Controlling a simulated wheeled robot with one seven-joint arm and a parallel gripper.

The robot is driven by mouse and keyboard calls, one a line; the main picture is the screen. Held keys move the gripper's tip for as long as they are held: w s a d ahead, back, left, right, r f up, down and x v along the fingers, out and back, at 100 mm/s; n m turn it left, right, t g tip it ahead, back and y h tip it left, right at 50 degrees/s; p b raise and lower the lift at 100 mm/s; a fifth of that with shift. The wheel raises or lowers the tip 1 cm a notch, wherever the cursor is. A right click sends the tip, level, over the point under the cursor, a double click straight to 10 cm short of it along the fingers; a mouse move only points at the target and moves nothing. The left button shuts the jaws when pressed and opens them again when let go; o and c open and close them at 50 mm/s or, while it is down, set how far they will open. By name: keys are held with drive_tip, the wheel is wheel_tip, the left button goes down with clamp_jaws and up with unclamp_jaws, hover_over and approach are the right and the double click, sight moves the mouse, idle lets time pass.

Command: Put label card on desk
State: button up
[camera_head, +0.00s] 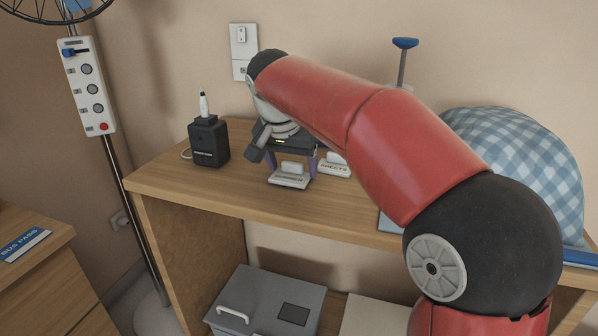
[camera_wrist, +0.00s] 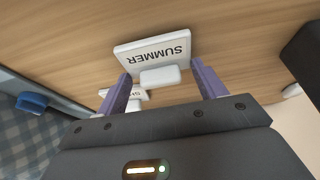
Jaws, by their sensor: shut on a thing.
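A white label card reading "SUMMER" (camera_head: 289,180) with a raised white tab is at the wooden unit's top; it also shows in the wrist view (camera_wrist: 150,52). My gripper (camera_head: 291,166) has its two purple fingers on either side of this card, shut on it, with the tab between them; the fingers also show in the wrist view (camera_wrist: 161,72). I cannot tell whether the card touches the wood or is just above it. A second white card, "SHEETS" (camera_head: 335,170), lies just right of it, partly hidden.
A black box (camera_head: 208,143) with a white pen-like item stands left on the wooden top (camera_head: 185,186). A blue checked bundle (camera_head: 520,150) lies right. A grey lidded box (camera_head: 262,292) sits below. Another wooden surface (camera_head: 25,224) at far left bears a "BUS PASS" card (camera_head: 24,246).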

drive_tip(key=shift+f, duration=0.2)
drive_tip(key=o, duration=0.9)
drive_tip(key=shift+o, duration=0.2)
drive_tip(key=shift+r, duration=0.1)
drive_tip(key=p+v, duration=0.1)
drive_tip(key=v, duration=1.1)
drive_tip(key=shift+p, duration=0.3)
